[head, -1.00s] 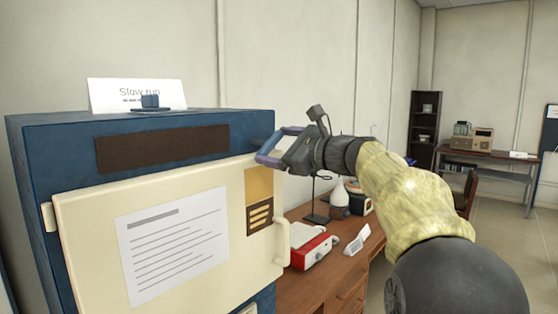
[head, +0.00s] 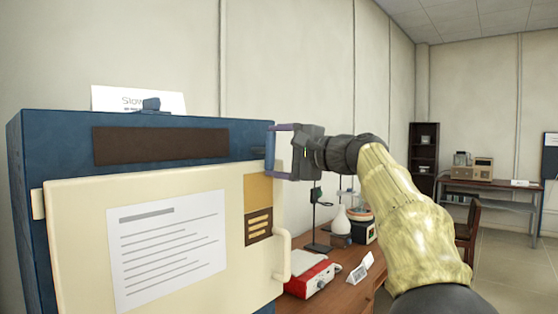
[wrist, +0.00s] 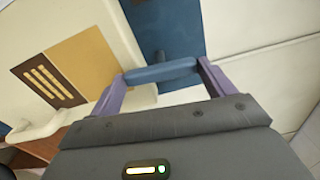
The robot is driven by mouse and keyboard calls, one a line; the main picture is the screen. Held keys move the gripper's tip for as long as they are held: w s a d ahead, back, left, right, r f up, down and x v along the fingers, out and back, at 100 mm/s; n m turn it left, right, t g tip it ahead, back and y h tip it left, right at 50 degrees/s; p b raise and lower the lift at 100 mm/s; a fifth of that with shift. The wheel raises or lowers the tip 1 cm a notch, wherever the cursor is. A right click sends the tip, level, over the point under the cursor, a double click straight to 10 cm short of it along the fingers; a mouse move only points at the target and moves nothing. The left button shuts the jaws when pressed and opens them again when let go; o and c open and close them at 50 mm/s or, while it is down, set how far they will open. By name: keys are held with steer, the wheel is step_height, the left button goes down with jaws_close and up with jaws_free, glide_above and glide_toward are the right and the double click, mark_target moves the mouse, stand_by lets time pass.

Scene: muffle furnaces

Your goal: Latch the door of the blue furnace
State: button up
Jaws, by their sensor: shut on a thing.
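The blue furnace (head: 60,132) fills the left of the head view. Its cream door (head: 85,240) lies over the front; I cannot tell whether a small gap is left. A pale door handle (head: 284,258) is at the door's right edge. My gripper (head: 271,152), with purple fingers, is at the furnace's upper right corner, beside the door's top edge. It is shut on a blue latch lever (wrist: 160,72), which spans between the fingers in the wrist view. The lever looks about upright in the head view. A blue stub (wrist: 163,54) shows behind it.
A wooden bench (head: 345,291) stands right of the furnace, with a red-and-white device (head: 312,275), a small sign (head: 361,268) and a white bottle (head: 341,220). A white card (head: 125,98) stands on the furnace. A dark shelf (head: 424,160) is far back.

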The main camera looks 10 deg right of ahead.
steer(key=shift+f+n, duration=0.1)
steer(key=shift+n, duration=0.5)
steer(key=o, duration=0.9)
steer(key=b+v, duration=0.4)
steer(key=v, duration=1.3)
steer(key=shift+s, duration=0.15)
steer(key=shift+d, duration=0.1)
